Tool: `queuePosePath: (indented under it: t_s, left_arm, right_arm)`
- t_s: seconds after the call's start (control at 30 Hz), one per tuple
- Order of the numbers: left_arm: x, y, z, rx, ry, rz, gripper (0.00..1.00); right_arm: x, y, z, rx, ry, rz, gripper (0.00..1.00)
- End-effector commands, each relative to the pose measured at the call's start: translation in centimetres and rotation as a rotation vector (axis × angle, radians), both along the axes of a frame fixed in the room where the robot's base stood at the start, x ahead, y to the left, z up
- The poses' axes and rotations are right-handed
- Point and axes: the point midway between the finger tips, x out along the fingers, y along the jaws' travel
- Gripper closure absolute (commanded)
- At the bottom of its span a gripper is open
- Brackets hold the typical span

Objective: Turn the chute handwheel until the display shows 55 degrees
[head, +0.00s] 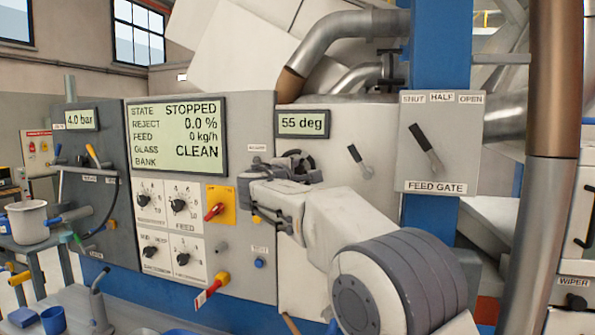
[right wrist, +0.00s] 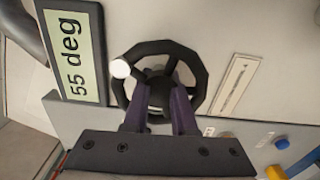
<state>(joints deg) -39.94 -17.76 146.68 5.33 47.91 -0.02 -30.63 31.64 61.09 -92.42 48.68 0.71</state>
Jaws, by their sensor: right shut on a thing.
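The chute handwheel (head: 303,160) is a dark wheel on the panel's front, below the small display. In the right wrist view the handwheel (right wrist: 199,62) shows as a black ring with a pale knob on its rim. The angle display (head: 302,123) reads 55 deg, and it reads the same in the right wrist view (right wrist: 74,53). My right gripper (head: 285,168) is at the handwheel. In the right wrist view its two dark fingers (right wrist: 160,92) are shut on the wheel's middle and cover part of it. My left gripper is not in view.
A large display (head: 177,137) reads STOPPED and CLEAN. Left of the wheel are knobs and a red switch (head: 214,211) on a yellow plate. The feed gate lever (head: 426,148) is at the right. A white pot (head: 28,222) stands at the far left.

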Motion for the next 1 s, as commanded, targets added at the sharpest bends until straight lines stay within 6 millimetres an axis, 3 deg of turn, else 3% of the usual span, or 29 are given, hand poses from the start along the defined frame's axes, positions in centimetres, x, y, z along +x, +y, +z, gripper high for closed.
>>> queuePosePath:
  t_s: [0.5,1.0]
  left_arm:
    - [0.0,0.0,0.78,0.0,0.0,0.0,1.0]
    - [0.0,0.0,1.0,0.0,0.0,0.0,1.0]
  right_arm:
    - [-0.02,0.15,-0.12,-0.38,0.126,0.003,1.0]
    - [-0.02,0.14,-0.24,-0.489,0.162,0.003,1.0]
